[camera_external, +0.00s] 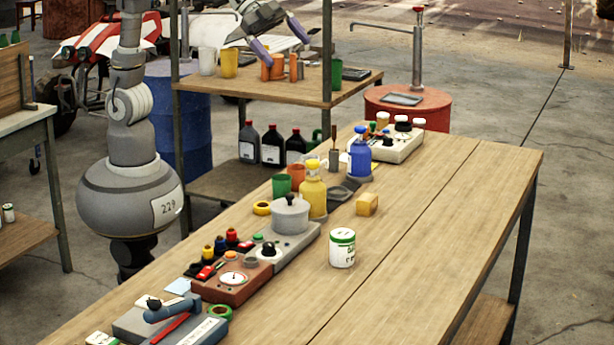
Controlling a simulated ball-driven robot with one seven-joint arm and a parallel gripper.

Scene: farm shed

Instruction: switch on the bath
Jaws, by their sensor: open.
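My gripper (280,39) is open and empty, high above the wooden shelf behind the table, with its two purple-tipped fingers apart. No label for the bath can be read, so I cannot tell which unit it is. A grey unit (300,243) on the table carries a lidded grey pot (290,216) and a black knob (268,248). Next to it, a red-brown box (240,292) has a round white dial (233,279) and a red lever (207,271). At the far end, a pale unit (404,149) has a black knob and white caps. No switch position can be read.
A yellow bottle (313,196), a blue bottle (360,160), a yellow block (367,204) and a white-green can (342,249) stand on the table. Cups (229,64) stand on the shelf (345,86). A blue-handled tool (172,308) lies in front. The table's right half is clear.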

